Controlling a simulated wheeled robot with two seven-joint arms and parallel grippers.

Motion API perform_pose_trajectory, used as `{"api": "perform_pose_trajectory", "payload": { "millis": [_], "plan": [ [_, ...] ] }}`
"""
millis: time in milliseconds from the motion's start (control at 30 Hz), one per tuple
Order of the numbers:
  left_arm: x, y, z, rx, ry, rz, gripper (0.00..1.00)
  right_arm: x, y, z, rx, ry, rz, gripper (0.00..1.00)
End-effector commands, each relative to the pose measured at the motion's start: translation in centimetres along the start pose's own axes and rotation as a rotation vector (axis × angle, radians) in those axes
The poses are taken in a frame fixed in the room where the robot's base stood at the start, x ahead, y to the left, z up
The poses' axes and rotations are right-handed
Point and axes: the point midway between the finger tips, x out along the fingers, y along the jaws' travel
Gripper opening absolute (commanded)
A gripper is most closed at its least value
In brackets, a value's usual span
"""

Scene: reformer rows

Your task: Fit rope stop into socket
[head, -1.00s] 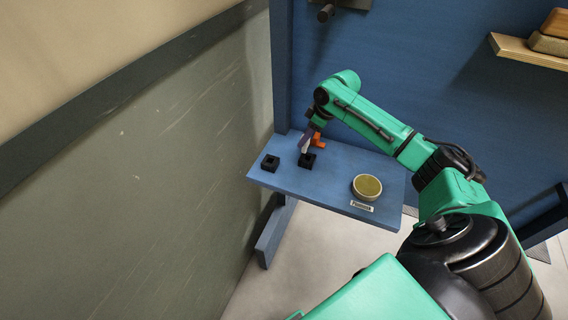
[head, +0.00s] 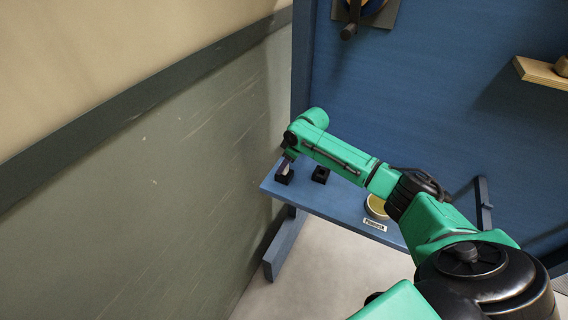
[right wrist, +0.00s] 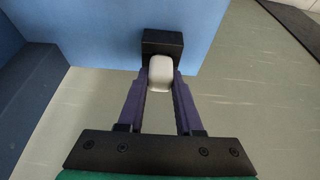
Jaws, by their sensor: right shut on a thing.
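The rope stop, a small white rounded piece, is held between the purple fingers of my right gripper (right wrist: 160,82) in the right wrist view (right wrist: 160,70). My right gripper also shows at the shelf's left end in the head view (head: 288,159). A black socket block (head: 284,179) lies directly below it; the block also shows in the right wrist view (right wrist: 163,41), right against the far end of the rope stop. I cannot tell whether the stop is inside the socket opening. A second black socket (head: 320,175) stands to the right and looks empty. My left gripper is out of view.
The sockets stand on a narrow blue shelf (head: 330,202). A round yellowish tin (head: 376,207) and a small label (head: 375,225) are toward its right. A grey-green wall (head: 190,150) is close on the left. A blue panel rises behind.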

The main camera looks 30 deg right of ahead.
Motion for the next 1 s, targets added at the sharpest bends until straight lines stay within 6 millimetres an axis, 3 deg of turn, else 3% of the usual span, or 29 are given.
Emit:
{"api": "perform_pose_trajectory", "payload": {
  "millis": [167, 200, 267, 667, 767, 1000],
  "plan": [
    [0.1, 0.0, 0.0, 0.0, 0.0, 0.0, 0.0, 0.2, 0.0, 0.1, 0.001, 0.0, 0.0, 0.0],
    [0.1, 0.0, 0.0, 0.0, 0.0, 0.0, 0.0, 0.2, 0.0, 0.1, 0.0, 0.0, 0.0, 0.42],
    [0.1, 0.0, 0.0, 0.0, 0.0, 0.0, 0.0, 0.2, 0.0, 0.1, 0.0, 0.0, 0.0, 0.64],
    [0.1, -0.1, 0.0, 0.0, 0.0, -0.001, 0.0, -0.6, 0.1, 0.0, -0.001, 0.001, 0.0, 0.64],
    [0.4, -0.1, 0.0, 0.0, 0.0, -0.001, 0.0, -2.4, 0.1, 0.0, -0.001, 0.003, 0.003, 0.64],
    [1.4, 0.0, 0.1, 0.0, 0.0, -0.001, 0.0, -8.9, 0.1, 0.0, -0.001, 0.002, 0.004, 0.64]
  ]
}}
